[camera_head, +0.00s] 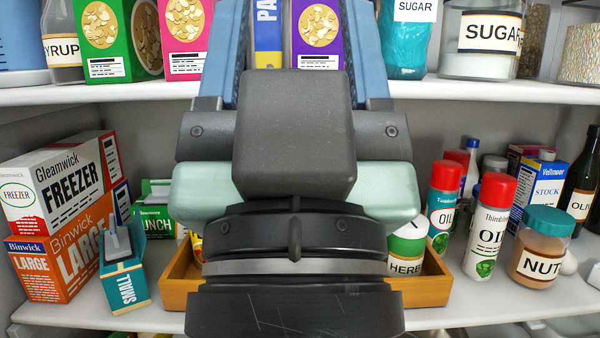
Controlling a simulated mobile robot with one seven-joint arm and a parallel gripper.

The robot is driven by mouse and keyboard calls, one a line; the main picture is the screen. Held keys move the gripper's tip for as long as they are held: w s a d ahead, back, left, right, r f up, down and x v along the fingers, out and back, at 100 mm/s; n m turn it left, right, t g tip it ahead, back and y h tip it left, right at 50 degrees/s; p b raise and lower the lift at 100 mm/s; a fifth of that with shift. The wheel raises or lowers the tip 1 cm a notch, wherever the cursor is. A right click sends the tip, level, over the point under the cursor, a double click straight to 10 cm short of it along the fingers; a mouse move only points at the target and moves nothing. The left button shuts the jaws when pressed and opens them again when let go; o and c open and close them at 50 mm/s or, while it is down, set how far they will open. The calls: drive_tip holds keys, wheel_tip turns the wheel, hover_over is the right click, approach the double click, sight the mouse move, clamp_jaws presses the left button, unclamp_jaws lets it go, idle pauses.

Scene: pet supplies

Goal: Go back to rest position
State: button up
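My gripper (295,20) rises through the middle of the view, seen from behind, in front of the upper shelf. Its two blue fingers stand well apart and run up past the top edge, so their tips are cut off. Between them a blue and yellow packet (268,40) and a purple box (318,40) show on the upper shelf behind. I see nothing clearly held. My dark wrist covers the centre of the lower shelf.
The lower shelf (465,312) holds a wooden tray (425,290), partly hidden by my wrist. Oil cans (490,230) and a nut jar (540,245) stand right. The upper shelf (480,92) is crowded.

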wheel_tip(320, 180, up, 23)
drive_tip(key=p, duration=2.2)
drive_tip(key=shift+w+d+r+p, duration=0.15)
drive_tip(key=shift+w+p, duration=0.05)
drive_tip(key=shift+p, duration=0.1)
